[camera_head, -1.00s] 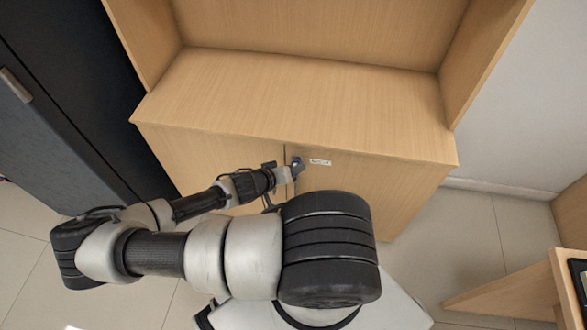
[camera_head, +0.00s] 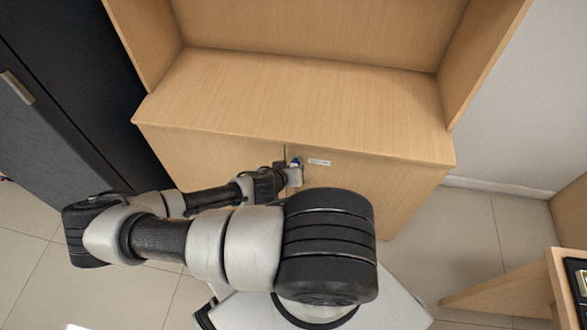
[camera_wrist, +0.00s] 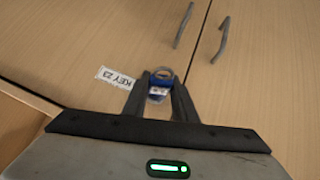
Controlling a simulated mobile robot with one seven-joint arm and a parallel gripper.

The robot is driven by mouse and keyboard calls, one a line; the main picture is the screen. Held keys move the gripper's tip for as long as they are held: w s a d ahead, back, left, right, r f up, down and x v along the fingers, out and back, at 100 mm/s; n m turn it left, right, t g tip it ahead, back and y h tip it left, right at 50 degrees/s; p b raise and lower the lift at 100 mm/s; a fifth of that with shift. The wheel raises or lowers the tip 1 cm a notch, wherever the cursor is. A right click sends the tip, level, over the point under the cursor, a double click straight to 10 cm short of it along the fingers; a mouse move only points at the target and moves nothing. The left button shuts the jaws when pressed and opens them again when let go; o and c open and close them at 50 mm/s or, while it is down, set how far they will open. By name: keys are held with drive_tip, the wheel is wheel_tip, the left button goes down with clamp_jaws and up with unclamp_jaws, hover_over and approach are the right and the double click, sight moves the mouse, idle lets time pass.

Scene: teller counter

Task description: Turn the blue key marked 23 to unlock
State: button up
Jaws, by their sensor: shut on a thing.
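The blue key (camera_wrist: 159,89) shows between my fingertips in the wrist view, with a round metal ring or bow at its far end. A white label reading KEY 23 (camera_wrist: 115,77) is on the cabinet door just left of it. My gripper (camera_wrist: 160,92) is shut on the blue key at the door front. In the head view my gripper (camera_head: 287,172) is at the cabinet front near the seam between the doors, and a bit of the blue key (camera_head: 295,161) shows beside it. The keyhole is hidden behind the key and fingers.
The wooden cabinet (camera_head: 380,190) has two closed doors with two metal bar handles (camera_wrist: 222,40). Its top surface (camera_head: 300,95) is clear. A dark cabinet (camera_head: 60,110) stands at the left, a wooden desk (camera_head: 510,290) at the lower right.

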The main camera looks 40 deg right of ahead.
drive_tip(key=shift+w+a+f+m+t+y+p, duration=0.1)
drive_tip(key=shift+w+a+m+t+y+p, duration=0.15)
drive_tip(key=shift+t+y+p, duration=0.3)
drive_tip(key=o, duration=1)
drive_tip(key=shift+s+d, duration=0.1)
drive_tip(key=shift+p+v, duration=0.6)
drive_tip(key=shift+v, duration=0.75)
drive_tip(key=p+v, duration=0.3)
drive_tip(key=v, duration=0.3)
drive_tip(key=shift+s, duration=0.2)
